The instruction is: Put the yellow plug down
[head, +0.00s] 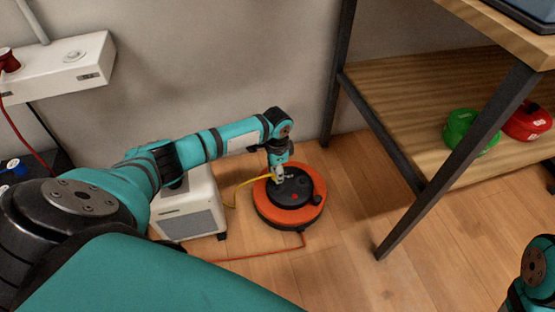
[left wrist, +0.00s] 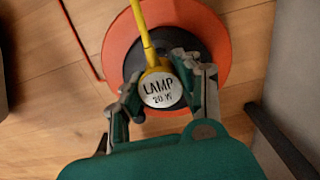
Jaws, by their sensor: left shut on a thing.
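The yellow plug (left wrist: 160,88) is between the fingers of my left gripper (left wrist: 163,92) in the left wrist view. Its round pale end face reads "LAMP 20 W", and a yellow cable (left wrist: 141,28) runs from it toward the top edge. In the head view my left gripper (head: 279,175) points down over the orange and black cable reel (head: 262,207) on the floor, and the plug itself is too small to make out there. The reel also shows behind the plug in the left wrist view (left wrist: 222,40). I cannot tell whether the plug touches the reel. My right gripper is out of view.
A white box (head: 188,209) with a grey grille stands left of the reel. A shelf unit (head: 417,208) on the right holds a green reel (head: 472,134) and a red reel (head: 527,124). An orange cable (head: 262,252) lies on the floor. Floor right of the reel is clear.

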